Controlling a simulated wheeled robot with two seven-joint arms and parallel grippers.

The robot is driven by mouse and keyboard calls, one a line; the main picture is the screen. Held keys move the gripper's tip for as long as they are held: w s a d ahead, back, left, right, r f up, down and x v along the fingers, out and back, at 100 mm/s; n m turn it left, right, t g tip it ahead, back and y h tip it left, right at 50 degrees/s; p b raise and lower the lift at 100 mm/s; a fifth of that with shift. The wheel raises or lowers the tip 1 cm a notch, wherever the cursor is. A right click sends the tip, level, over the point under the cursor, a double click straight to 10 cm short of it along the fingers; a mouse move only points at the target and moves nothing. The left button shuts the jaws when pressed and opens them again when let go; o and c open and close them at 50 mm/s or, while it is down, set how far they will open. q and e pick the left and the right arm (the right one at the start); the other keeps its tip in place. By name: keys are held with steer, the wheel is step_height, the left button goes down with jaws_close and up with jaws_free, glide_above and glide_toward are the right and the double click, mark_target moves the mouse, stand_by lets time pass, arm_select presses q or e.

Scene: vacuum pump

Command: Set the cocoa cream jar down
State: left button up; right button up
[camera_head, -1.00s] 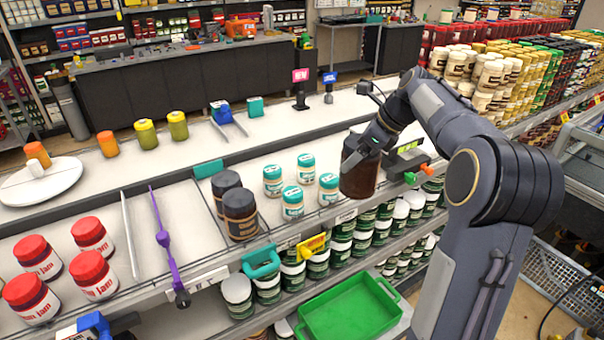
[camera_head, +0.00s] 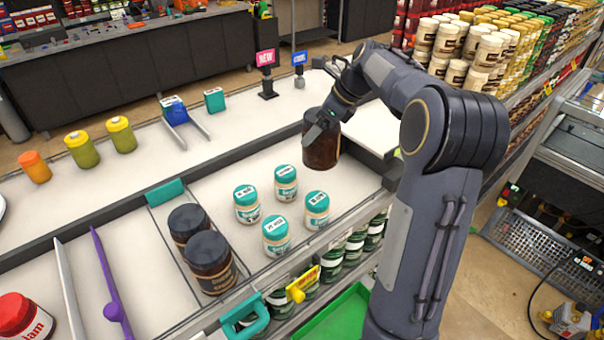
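The cocoa cream jar (camera_head: 321,148) is a large dark brown jar. My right gripper (camera_head: 322,122) is at its top and appears shut on it. The jar is upright or nearly so, at the right end of the shelf section behind the teal-lidded jars. I cannot tell whether its base touches the shelf. Two more dark jars, one in front (camera_head: 211,262) and one behind (camera_head: 188,224), stand in the section to the left. My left gripper is not in view.
Several teal-lidded jars (camera_head: 276,236) stand just left of the held jar. A divider (camera_head: 165,192) and a purple strip (camera_head: 112,290) lie farther left. Sign stands (camera_head: 267,88) are on the counter behind. The shelf strip between teal-lidded jars and back rail is clear.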

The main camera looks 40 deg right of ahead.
mark_target(315, 171)
step_height(315, 171, down, 15)
steer(key=shift+r+p, duration=0.2)
steer(key=shift+p, duration=0.3)
steer(key=shift+f, duration=0.15)
steer(key=o, duration=1.4)
